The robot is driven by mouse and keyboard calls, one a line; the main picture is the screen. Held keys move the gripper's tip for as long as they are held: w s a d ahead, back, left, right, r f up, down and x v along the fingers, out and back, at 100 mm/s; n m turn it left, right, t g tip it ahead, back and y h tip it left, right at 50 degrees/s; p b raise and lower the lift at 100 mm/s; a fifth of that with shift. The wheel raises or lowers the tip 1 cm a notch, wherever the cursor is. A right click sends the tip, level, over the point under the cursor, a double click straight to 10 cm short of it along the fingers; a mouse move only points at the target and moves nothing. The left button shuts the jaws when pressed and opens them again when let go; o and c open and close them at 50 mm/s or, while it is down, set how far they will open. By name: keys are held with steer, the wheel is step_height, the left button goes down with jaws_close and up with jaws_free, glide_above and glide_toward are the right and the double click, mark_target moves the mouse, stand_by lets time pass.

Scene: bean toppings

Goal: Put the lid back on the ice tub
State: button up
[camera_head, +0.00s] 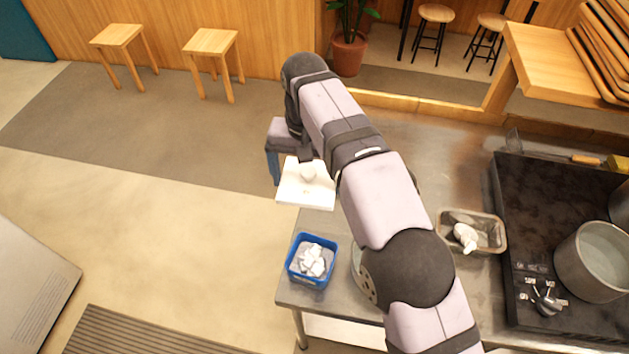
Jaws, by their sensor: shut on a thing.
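The blue ice tub (297,279) stands uncovered at the left front corner of the metal counter, with white ice cubes (312,260) showing inside. The lid (299,190) is a flat white square plate with a round knob (308,172) on top. My gripper (307,160) is shut on the knob and holds the lid up, beyond the tub in the picture and clear of it. The lid looks slightly tilted. The fingertips are small and partly hidden by my arm.
A metal pan (487,236) with a white item (465,236) sits right of my arm. A black stove (540,200) carries a steel pot (594,262). My arm crosses the counter (440,165) and hides part of it, including most of a round container beside the tub.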

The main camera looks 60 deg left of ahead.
mark_target(303, 194)
steer(key=r, duration=0.1)
steer(key=s+d+r+p, duration=0.1)
steer(key=s+r, duration=0.1)
steer(key=shift+d+r+p, duration=0.3)
steer(key=shift+p, duration=0.1)
steer(key=s+d+r+p, duration=0.1)
steer(key=s+d+p, duration=0.2)
steer(key=d, duration=0.2)
steer(key=s+d+f+m, duration=0.1)
steer(key=d+f+m, duration=0.1)
steer(key=f, duration=0.6)
steer(key=shift+d, duration=0.9)
steer(key=shift+f, duration=0.1)
step_height(303, 194, down, 6)
steer(key=b, duration=0.4)
steer(key=shift+b, duration=0.4)
